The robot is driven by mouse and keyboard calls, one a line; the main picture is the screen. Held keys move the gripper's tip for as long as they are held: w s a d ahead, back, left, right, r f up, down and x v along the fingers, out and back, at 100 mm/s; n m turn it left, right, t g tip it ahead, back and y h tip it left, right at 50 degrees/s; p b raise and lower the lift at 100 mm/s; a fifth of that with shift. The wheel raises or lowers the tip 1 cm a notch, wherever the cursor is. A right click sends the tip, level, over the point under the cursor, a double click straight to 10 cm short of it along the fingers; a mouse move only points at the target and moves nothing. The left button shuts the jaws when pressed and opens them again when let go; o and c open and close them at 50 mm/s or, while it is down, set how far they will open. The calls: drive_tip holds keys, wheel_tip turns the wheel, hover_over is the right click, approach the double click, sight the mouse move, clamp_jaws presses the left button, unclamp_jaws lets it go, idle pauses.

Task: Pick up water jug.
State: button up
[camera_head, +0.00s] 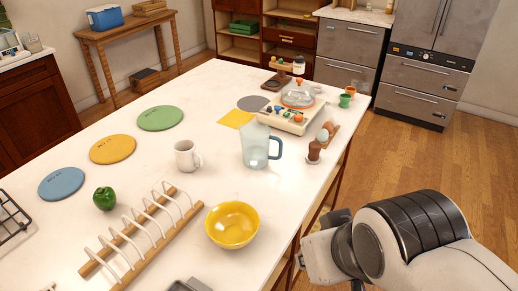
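The water jug (255,146) is a pale blue, see-through jug with a darker blue handle on its right side. It stands upright near the middle of the white island counter. My gripper (312,251) is at the lower right, beside the counter's right edge and well apart from the jug. Its fingers are mostly hidden behind my own arm links, so I cannot see whether it is open or shut.
A white mug (185,156) stands left of the jug. A yellow bowl (232,225) and a wooden plate rack (143,238) are in front. A brown shaker (314,152) and an egg holder (330,135) stand right of the jug. A toy-like stove (291,117) is behind.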

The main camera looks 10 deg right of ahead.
drive_tip(key=shift+w, duration=0.1)
drive_tip(key=w+a+m+t+y, duration=0.1)
drive_tip(key=w+a+t, duration=0.1)
drive_tip(key=w, duration=1)
drive_tip(key=w+a+t, duration=0.1)
drive_tip(key=w+t, duration=0.1)
drive_tip(key=w, duration=0.9)
drive_tip(key=m+t+h, duration=0.3)
drive_tip(key=m+h, duration=0.1)
drive_tip(key=h, duration=0.2)
approach(280, 151)
drive_tip(key=w, duration=0.3)
drive_tip(key=shift+s+d+f+h, duration=0.25)
drive_tip(key=shift+d+f+h, duration=0.05)
drive_tip(key=shift+f, duration=0.2)
drive_tip(key=shift+x, duration=1.3)
